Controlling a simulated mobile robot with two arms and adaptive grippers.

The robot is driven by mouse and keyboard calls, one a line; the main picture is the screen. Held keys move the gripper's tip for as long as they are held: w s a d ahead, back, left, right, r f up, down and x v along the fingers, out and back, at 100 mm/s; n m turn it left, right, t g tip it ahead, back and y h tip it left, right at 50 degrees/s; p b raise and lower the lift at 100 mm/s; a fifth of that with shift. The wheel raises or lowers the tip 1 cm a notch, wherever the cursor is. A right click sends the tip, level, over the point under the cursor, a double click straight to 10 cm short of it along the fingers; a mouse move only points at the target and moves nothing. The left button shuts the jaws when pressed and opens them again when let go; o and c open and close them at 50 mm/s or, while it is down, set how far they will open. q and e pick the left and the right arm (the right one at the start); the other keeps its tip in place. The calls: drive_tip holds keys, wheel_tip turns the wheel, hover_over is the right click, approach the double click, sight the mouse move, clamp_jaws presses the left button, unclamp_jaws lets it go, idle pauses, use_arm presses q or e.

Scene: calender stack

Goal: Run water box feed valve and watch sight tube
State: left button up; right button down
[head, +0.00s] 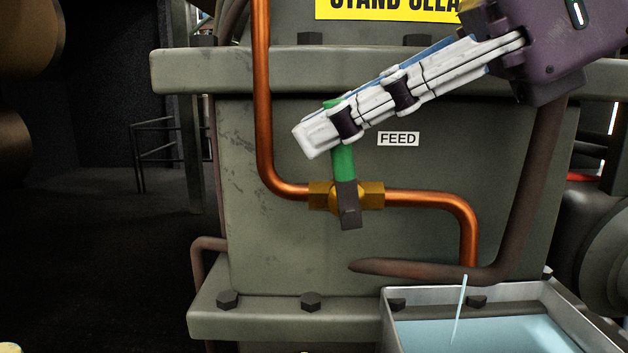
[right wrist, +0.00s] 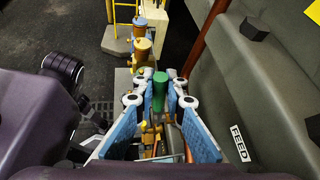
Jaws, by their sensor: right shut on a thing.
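The feed valve has a brass body (head: 322,195) on a copper pipe and an upright green handle (head: 344,162). My right gripper (head: 325,130) comes in from the upper right with its white fingers around the handle's upper part. In the right wrist view the green handle (right wrist: 159,92) stands between the two blue and white fingers, and the gripper is shut on it. A thin stream of water (head: 460,308) falls into the water box (head: 430,287), which holds pale blue water. No sight tube can be made out.
A FEED label (head: 398,139) is on the grey-green housing right of the handle. A rusty pipe (head: 420,268) crosses below the valve. A bolted flange (head: 260,315) juts out at the bottom. Dark open floor (head: 90,250) lies to the left.

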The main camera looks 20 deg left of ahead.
drive_tip(key=shift+w+d+y+b, duration=0.2)
drive_tip(key=shift+d+y+b, duration=0.4)
drive_tip(key=shift+y+b, duration=0.45)
drive_tip(key=shift+d+b, duration=0.1)
drive_tip(key=shift+b, duration=0.2)
drive_tip(key=shift+r, duration=0.1)
drive_tip(key=c, duration=2)
unclamp_jaws()
drive_tip(key=shift+o, duration=0.2)
drive_tip(key=shift+d, duration=0.1)
drive_tip(key=v, duration=1.2)
drive_tip(key=shift+w, duration=0.15)
